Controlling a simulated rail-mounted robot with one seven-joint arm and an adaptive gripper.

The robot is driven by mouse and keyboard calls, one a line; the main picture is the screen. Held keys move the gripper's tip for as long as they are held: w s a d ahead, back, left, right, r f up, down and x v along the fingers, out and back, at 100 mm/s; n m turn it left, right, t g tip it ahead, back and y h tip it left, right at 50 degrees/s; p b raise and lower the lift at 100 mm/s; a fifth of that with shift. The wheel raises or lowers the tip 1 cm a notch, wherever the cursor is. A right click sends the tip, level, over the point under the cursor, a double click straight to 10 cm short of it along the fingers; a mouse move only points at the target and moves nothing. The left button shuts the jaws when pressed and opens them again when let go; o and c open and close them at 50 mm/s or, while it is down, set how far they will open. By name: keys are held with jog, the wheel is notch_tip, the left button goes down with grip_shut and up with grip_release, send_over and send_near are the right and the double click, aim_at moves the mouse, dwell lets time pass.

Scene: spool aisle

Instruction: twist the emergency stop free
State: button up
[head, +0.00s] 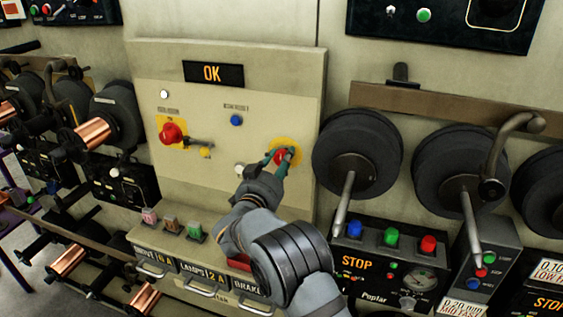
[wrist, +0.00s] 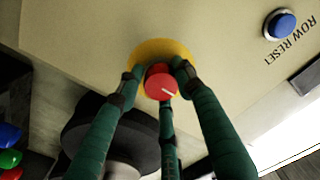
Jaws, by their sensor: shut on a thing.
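The emergency stop is a red mushroom button (wrist: 160,82) on a round yellow plate (wrist: 152,58), seen in the wrist view. It has a white mark near its lower edge. My gripper (wrist: 160,78) has three green fingers closed around the red button. In the head view my gripper (head: 282,158) reaches the right side of the cream panel (head: 225,110), and the button (head: 280,158) is partly hidden by the fingers.
A second red knob (head: 171,133) on a yellow plate sits at the panel's left, with a lever beside it. A blue button (head: 236,120) is above and left of my gripper. Dark spools (head: 357,140) stick out to the right.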

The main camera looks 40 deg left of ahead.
jog(key=shift+s+f+b, duration=0.1)
jog(key=shift+f+b, duration=0.25)
jog(key=shift+b, duration=0.15)
jog(key=m+b, duration=0.1)
jog(key=b, duration=0.1)
jog(key=m+b, duration=0.1)
jog(key=b, duration=0.1)
jog(key=shift+a+f+m+b, duration=0.1)
jog(key=shift+f+m+b, duration=0.2)
jog(key=shift+b, duration=0.05)
jog(key=m+b, duration=0.2)
jog(key=b, duration=0.2)
jog(key=shift+s+r+m, duration=0.1)
jog(key=shift+r+m, duration=0.05)
jog(key=shift+m, duration=0.25)
jog(key=shift+a+r+m+b, duration=0.1)
jog(key=shift+r+m+b, duration=0.15)
jog(key=shift+m+b, duration=0.65)
jog(key=shift+r, duration=0.1)
jog(key=o, duration=1)
jog(key=shift+a, duration=0.15)
jog(key=shift+o, duration=0.6)
jog(key=shift+r, duration=0.1)
